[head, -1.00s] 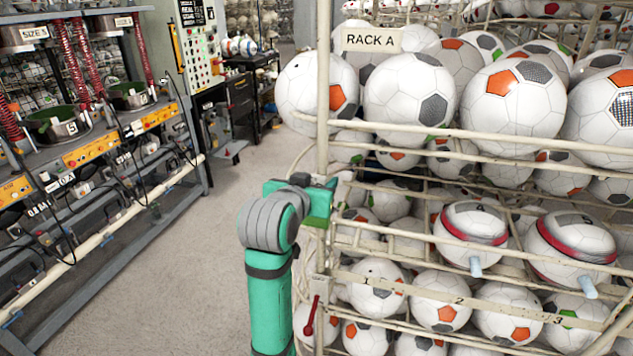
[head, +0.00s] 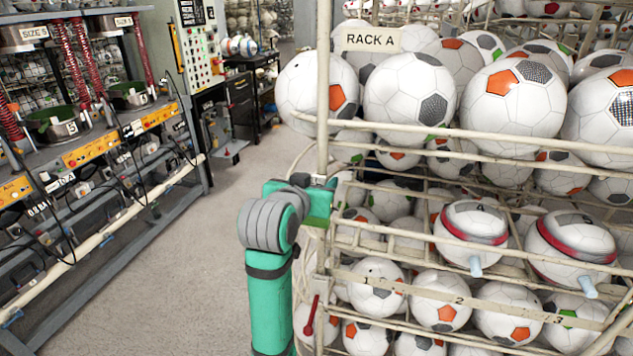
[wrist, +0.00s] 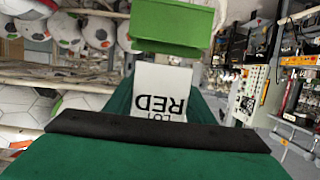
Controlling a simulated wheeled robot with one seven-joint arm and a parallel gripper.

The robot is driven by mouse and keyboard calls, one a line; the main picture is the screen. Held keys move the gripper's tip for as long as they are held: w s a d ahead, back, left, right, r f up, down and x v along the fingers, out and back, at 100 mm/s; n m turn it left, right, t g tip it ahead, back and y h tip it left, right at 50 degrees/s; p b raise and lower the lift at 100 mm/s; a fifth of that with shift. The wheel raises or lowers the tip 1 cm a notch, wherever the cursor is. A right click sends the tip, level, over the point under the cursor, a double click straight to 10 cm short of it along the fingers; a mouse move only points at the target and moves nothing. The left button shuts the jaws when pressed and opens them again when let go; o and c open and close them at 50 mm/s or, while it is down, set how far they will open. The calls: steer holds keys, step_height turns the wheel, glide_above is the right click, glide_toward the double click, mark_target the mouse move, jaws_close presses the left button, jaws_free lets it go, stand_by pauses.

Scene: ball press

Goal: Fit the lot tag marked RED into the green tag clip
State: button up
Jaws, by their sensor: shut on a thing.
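The lot tag (wrist: 160,92) is a white plate with black lettering, LOT and RED, upside down in the wrist view. My gripper (wrist: 158,122) is shut on its near end, with a dark pad across the front. The green tag clip (wrist: 172,22) is a bright green block just beyond the tag's far end. The tag's far edge meets the clip's lower edge in the picture; I cannot tell whether it is inside. In the head view my gripper (head: 322,188) is at the rack's corner post, beside the green clip (head: 318,221). The tag cannot be made out there.
The ball rack (head: 325,110) with cream rails and many soccer balls fills the right side. A RACK A sign (head: 371,39) hangs above. A red lever (head: 311,315) is low on the post. Open floor (head: 200,260) lies left, before the press bench (head: 95,160).

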steer(key=shift+f, duration=1.75)
steer(key=o, duration=1.1)
steer(key=shift+f, duration=0.1)
steer(key=v, duration=1)
steer(key=shift+s, duration=0.35)
steer(key=shift+a, duration=0.1)
